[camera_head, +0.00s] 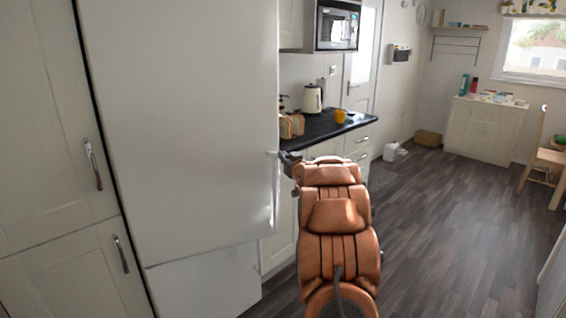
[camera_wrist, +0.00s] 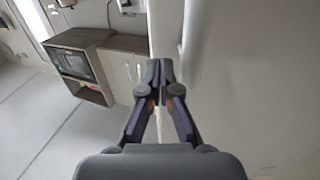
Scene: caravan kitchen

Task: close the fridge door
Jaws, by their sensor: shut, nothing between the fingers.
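The fridge door (camera_head: 180,120) is a tall, plain white panel in the left half of the head view. Its right edge reaches farther right than the lower white panel (camera_head: 205,284) beneath it, so it looks slightly ajar; the gap itself is hidden. My gripper (camera_head: 284,158) is at the door's right edge, at about mid-height, partly hidden by my arm. In the wrist view my gripper (camera_wrist: 161,75) is shut and empty, its fingertips close to the pale door edge. The door surface (camera_wrist: 255,80) fills the right side there. I cannot tell whether the fingertips touch it.
Cream cabinets (camera_head: 50,130) stand left of the fridge. A microwave (camera_head: 337,28) hangs above. The wooden floor (camera_head: 440,220) to the right is mostly clear.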

